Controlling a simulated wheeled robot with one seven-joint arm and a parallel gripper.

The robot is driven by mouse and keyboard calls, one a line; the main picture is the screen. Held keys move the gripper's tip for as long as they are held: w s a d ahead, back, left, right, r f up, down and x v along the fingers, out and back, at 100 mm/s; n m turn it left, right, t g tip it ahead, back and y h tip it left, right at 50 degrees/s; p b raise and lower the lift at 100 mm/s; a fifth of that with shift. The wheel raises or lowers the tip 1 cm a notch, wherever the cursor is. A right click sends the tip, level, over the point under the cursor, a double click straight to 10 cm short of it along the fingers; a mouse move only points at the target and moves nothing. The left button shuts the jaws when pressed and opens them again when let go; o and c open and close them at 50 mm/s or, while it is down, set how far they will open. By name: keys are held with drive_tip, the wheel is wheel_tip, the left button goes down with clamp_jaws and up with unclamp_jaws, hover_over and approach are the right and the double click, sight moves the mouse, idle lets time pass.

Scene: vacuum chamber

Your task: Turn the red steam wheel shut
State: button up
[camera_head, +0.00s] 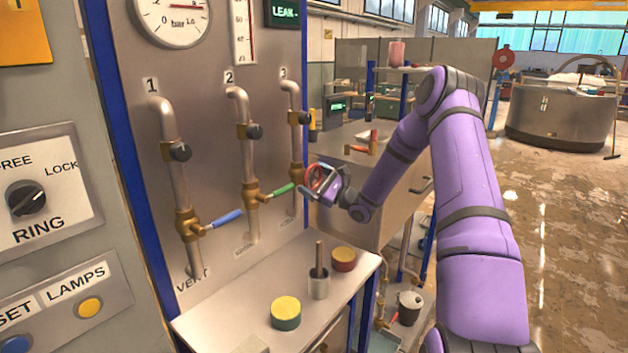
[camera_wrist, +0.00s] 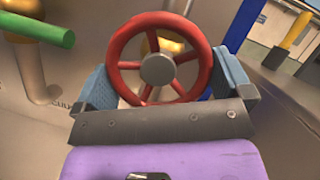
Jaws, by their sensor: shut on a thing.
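The red steam wheel (camera_wrist: 114,66) is a spoked handwheel with a grey hub, on the third pipe of the panel. In the head view the wheel (camera_head: 315,178) shows small, partly covered by my gripper. My gripper (camera_wrist: 165,80) has its two blue-padded fingers at the left and right sides of the wheel's rim, shut on it. In the head view my gripper (camera_head: 322,183) reaches the wheel from the right. The brass fitting behind the wheel is mostly hidden.
Pipes one and two carry a blue lever (camera_head: 222,219) and a green lever (camera_head: 278,192); the green one (camera_wrist: 38,30) is close left of my gripper. Below, a shelf (camera_head: 215,325) holds a yellow-topped tin (camera_head: 286,312), a red-topped tin (camera_head: 343,260) and a metal cup (camera_head: 319,286).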

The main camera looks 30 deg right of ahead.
drive_tip(key=m+t+h, duration=0.1)
drive_tip(key=m+h, duration=0.1)
drive_tip(key=m, duration=0.1)
drive_tip(key=m+t+h, duration=0.1)
drive_tip(key=m, duration=0.3)
drive_tip(key=shift+s+a+f+m+h, duration=0.1)
drive_tip(key=shift+s+a+m+h, duration=0.05)
drive_tip(key=shift+m+h, duration=0.45)
drive_tip(key=shift+m, duration=0.1)
drive_tip(key=o, duration=0.5)
drive_tip(key=v, duration=1)
drive_tip(key=shift+s+f, duration=0.25)
drive_tip(key=shift+f, duration=0.15)
